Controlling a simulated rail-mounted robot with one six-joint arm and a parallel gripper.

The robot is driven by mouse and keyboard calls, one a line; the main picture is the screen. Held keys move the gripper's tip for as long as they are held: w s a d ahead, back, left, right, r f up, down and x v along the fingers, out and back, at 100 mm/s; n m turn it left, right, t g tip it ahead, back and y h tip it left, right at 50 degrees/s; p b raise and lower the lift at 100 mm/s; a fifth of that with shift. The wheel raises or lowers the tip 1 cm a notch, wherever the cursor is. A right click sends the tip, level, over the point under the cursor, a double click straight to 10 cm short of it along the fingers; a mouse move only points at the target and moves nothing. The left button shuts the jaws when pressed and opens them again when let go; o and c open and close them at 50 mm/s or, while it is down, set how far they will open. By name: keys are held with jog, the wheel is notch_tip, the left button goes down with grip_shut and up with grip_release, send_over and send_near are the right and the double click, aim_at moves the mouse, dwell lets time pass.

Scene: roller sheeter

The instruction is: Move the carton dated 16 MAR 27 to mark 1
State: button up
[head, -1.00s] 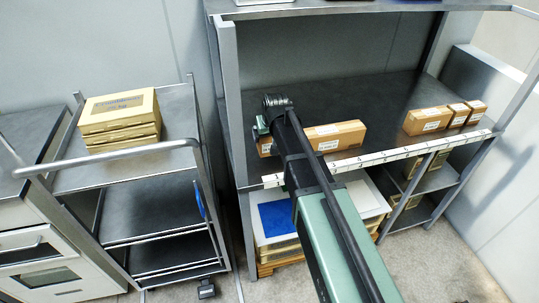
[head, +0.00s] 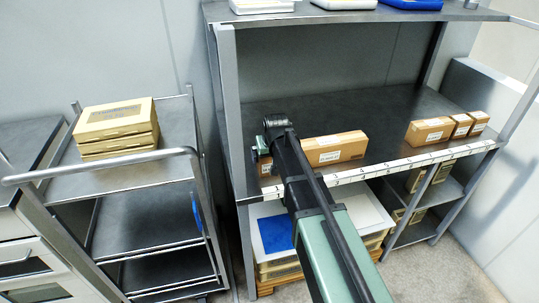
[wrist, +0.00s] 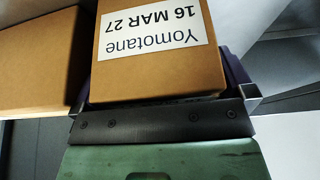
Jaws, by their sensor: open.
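The carton dated 16 MAR 27 (wrist: 160,75) is brown, with a white label reading Yomotane, upside down in the wrist view. In the head view a brown carton beside my gripper (head: 265,168), at the left end of the shelf's front, appears to be this one, mostly hidden by my arm. My gripper (wrist: 162,82) is open, with its jaws at either side of the carton; whether they touch it I cannot tell. The numbered strip (head: 400,165) runs along the shelf's front edge; its digits are too small to read surely, so I cannot place mark 1.
A longer brown carton (head: 335,149) stands close beside the dated one, also in the wrist view (wrist: 38,60). Several smaller cartons (head: 430,132) stand at the shelf's right end. Bare shelf lies between. An upright post (head: 233,110) is close left; a trolley (head: 180,115) stands beyond.

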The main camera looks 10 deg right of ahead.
jog(key=p+v, duration=1.1)
jog(key=v, duration=0.1)
jog(key=s+f+g, duration=0.1)
jog(key=s+g, duration=0.3)
jog(key=s, duration=1.6)
jog(key=shift+s+g, duration=0.2)
jog(key=shift+g, duration=0.1)
jog(key=shift+a, duration=0.1)
